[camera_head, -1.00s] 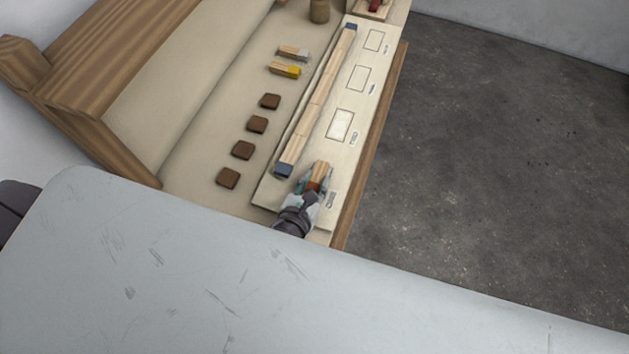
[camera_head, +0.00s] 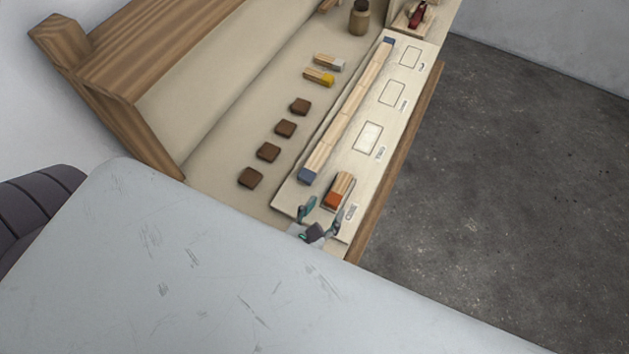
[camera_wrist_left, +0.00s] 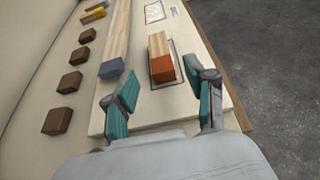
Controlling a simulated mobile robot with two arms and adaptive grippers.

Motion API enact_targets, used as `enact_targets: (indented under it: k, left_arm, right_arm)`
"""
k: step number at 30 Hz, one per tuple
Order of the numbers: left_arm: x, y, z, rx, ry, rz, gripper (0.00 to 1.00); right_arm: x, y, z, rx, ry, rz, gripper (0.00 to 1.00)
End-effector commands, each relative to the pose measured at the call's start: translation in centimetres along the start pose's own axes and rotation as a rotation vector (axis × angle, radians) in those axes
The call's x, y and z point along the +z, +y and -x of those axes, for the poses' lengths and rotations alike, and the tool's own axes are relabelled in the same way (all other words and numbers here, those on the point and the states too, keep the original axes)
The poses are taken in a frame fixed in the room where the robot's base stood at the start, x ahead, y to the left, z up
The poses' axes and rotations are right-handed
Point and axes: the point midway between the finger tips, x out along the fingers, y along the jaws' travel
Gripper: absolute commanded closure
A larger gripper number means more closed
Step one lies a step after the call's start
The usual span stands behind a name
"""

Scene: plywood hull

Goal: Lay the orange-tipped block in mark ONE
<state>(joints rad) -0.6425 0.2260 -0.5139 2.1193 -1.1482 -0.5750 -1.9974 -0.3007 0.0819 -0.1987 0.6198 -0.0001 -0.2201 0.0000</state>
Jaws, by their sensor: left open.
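The orange-tipped block (camera_head: 339,190) lies on the pale board (camera_head: 289,197), in the rectangle nearest me, its orange end toward me. In the left wrist view the block (camera_wrist_left: 160,57) lies inside a dark outline (camera_wrist_left: 177,76) that shows along its right side and near end. I cannot read the label beside it. My left gripper (camera_head: 322,212) is open and empty, just short of the block's orange end. In the left wrist view its fingers (camera_wrist_left: 162,100) are spread and apart from the block. My right gripper is not in view.
A long blue-ended wooden strip (camera_head: 350,110) lies along the board, left of the marks. Further rectangles (camera_head: 367,137) are empty. A yellow-tipped block (camera_head: 318,77), a grey-tipped block (camera_head: 328,62) and several brown squares (camera_head: 285,128) lie left. A jar (camera_head: 359,17) stands at the back.

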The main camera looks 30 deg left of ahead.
Motion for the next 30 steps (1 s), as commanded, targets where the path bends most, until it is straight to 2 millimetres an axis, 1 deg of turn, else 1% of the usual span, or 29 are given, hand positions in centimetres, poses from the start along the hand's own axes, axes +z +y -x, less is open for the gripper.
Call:
enact_targets:
  k: [1,3,6,9,14,30]
  left_arm:
    - [-0.4,0.0,1.1,-0.002,0.004,0.0,0.45]
    - [-0.3,0.0,2.4,-0.001,0.003,0.0,0.45]
    - [-0.2,0.0,3.7,0.0,0.002,0.0,0.45]
    - [-0.1,0.0,4.6,0.0,0.001,-0.001,0.45]
    - [0.0,0.0,5.0,0.001,-0.001,0.0,0.45]
    - [0.0,0.0,5.0,0.0,-0.001,0.0,0.45]
  right_arm:
    - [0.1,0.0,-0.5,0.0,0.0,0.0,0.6]
    - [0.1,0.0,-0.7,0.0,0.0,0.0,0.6]
    - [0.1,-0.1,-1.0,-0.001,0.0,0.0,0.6]
    - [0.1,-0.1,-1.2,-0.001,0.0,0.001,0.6]
    - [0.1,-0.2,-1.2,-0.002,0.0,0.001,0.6]
    - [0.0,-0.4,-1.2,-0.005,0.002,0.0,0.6]
